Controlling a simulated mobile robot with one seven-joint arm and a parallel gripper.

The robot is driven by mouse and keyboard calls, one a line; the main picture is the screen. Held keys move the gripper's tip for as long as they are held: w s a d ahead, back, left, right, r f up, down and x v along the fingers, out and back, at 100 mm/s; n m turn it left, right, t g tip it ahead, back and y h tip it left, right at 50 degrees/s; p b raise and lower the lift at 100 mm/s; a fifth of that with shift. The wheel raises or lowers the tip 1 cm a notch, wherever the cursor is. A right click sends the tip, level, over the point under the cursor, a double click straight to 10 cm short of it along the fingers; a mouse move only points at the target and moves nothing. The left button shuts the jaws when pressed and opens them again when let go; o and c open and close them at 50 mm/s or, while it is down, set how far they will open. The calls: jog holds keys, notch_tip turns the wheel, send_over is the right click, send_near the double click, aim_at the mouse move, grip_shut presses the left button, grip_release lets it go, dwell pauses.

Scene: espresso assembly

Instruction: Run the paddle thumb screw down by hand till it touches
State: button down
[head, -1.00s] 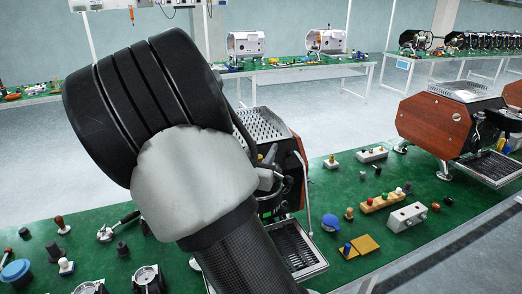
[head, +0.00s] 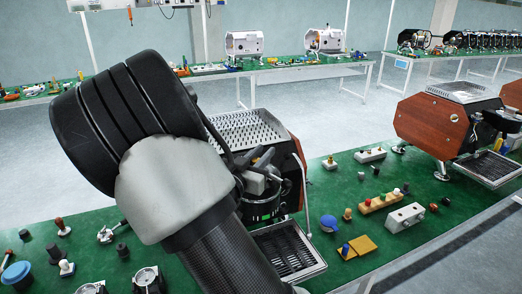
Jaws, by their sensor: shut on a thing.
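The espresso machine (head: 243,130) stands on the green bench behind my arm, with a perforated top tray and a slatted drip tray (head: 288,250) in front. My large black and grey wrist covers its left part. My gripper (head: 262,163) shows only in part, as small grey and dark pieces past the wrist at the machine's front, above the group. It is shut at the paddle area. The paddle thumb screw is too small and too covered to make out, so I cannot see whether it touches.
A second machine (head: 432,125) stands farther right. Tampers and small parts lie at left.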

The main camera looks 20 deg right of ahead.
jog(key=m+g+h, duration=0.1)
jog(key=m+g+h+p, duration=0.1)
jog(key=g, duration=0.1)
jog(key=s+m+g+h+p, duration=0.1)
jog(key=m+g, duration=0.1)
jog(key=shift+d, duration=0.3)
jog(key=shift+s+d+m+g+h+p, duration=0.1)
jog(key=shift+s+m+g+h+p, duration=0.15)
jog(key=shift+m+g, duration=0.75)
jog(key=shift+s+m+g+h+p, duration=0.15)
jog(key=shift+s+m+g+h, duration=0.25)
jog(key=shift+g, duration=1.1)
jog(key=shift+w+m+g, duration=0.1)
jog(key=shift+m+g, duration=0.2)
jog(key=c, duration=1.6)
grip_release()
jog(key=shift+o, duration=0.2)
jog(key=a+b, duration=0.2)
jog(key=a, duration=1.5)
jog(key=shift+s+a, duration=0.2)
jog(key=shift+s, duration=0.25)
